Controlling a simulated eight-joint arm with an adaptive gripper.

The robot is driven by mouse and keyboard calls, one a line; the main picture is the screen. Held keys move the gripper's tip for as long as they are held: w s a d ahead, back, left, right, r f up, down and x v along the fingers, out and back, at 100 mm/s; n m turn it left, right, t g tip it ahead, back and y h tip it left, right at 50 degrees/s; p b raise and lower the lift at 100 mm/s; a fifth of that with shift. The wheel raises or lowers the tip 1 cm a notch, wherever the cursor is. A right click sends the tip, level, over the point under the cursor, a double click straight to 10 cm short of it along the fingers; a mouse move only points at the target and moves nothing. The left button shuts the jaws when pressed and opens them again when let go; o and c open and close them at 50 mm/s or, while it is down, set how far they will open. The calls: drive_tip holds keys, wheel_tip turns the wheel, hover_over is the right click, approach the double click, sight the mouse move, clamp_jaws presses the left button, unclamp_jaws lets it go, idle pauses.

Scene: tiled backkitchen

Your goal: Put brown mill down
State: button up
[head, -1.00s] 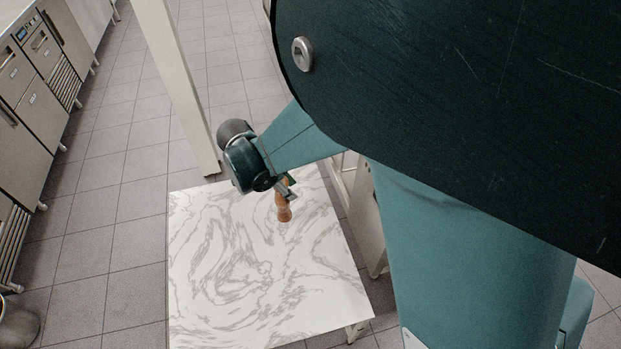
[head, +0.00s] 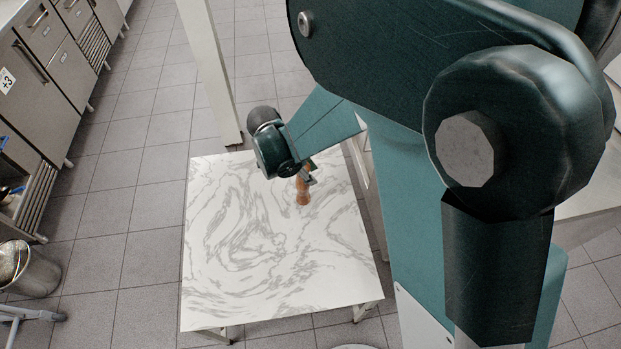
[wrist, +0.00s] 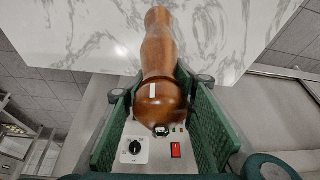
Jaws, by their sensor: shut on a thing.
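The brown mill (head: 303,194) is a turned wooden piece over the far part of the marble-topped table (head: 262,262). My gripper (head: 307,178) is shut on it near its upper end. In the wrist view the mill (wrist: 158,50) lies between the green fingers of my gripper (wrist: 160,98), its round knob toward the camera and its body pointing to the marble surface (wrist: 90,30). I cannot tell whether its base touches the marble or hangs just above it.
The table top is otherwise bare, with wide free room in front and to the left of the mill. A white post (head: 212,75) stands behind the table. Steel cabinets (head: 40,75) line the left, and a metal bucket (head: 30,270) stands on the floor there.

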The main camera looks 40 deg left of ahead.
drive_tip(key=shift+f, duration=0.1)
drive_tip(key=shift+f+b, duration=0.5)
drive_tip(key=shift+f, duration=1.4)
drive_tip(key=o, duration=1.4)
drive_tip(key=p+v, duration=0.2)
drive_tip(key=v, duration=1)
drive_tip(key=shift+p, duration=0.3)
drive_tip(key=shift+w+d, duration=0.1)
